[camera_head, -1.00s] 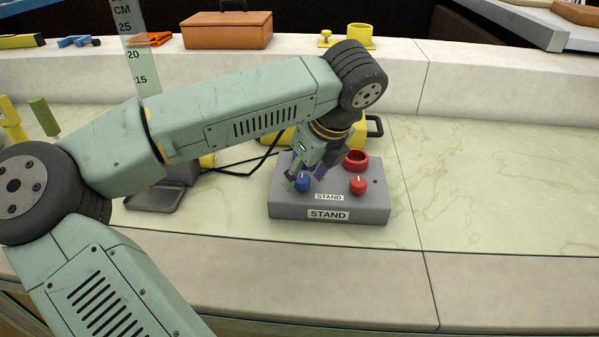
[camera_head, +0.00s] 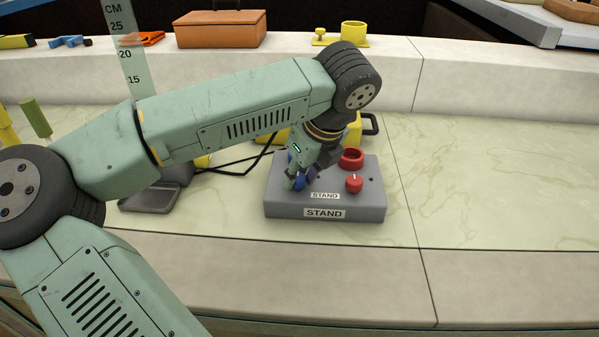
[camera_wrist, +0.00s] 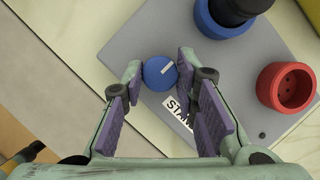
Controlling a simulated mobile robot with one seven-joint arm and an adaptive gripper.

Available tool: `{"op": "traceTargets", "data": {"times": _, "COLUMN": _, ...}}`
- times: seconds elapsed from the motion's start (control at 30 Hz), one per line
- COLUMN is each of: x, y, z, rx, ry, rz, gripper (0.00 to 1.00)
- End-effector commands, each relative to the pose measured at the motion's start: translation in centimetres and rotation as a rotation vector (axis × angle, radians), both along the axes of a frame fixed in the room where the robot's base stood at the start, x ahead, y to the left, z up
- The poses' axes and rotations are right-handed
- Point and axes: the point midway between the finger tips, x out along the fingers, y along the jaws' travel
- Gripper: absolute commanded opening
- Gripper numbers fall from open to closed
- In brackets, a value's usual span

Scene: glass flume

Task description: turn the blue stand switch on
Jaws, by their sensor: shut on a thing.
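The blue stand switch (camera_wrist: 160,73) is a round blue knob with a white line on its top, set on a grey box labelled STAND (camera_head: 324,213). In the wrist view it sits between my fingertips, with the white line pointing up and to the right. In the head view the knob (camera_head: 299,183) is partly hidden by my gripper (camera_head: 300,180). My gripper (camera_wrist: 160,75) is shut on the blue knob from above, one finger on each side. A red knob (camera_head: 354,183) stands on the same box to the right, its white mark upright.
A red socket ring (camera_head: 352,158) stands behind the red knob; it also shows in the wrist view (camera_wrist: 286,87). A blue ring (camera_wrist: 222,18) holds a black plug. A grey tray (camera_head: 150,198) and black cables lie left of the box. The counter to the right is clear.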

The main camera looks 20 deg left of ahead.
Motion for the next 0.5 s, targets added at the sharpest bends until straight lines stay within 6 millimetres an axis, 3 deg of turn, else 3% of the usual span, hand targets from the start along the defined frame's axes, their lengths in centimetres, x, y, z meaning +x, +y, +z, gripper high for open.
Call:
{"op": "traceTargets", "data": {"times": 0.13, "x": 0.02, "y": 0.01, "z": 0.02, "rx": 0.0, "ry": 0.0, "rz": 0.0, "gripper": 0.0}}
{"op": "traceTargets", "data": {"times": 0.5, "x": -0.02, "y": 0.11, "z": -0.3, "rx": 0.001, "ry": -0.003, "rz": -0.066, "gripper": 0.0}}
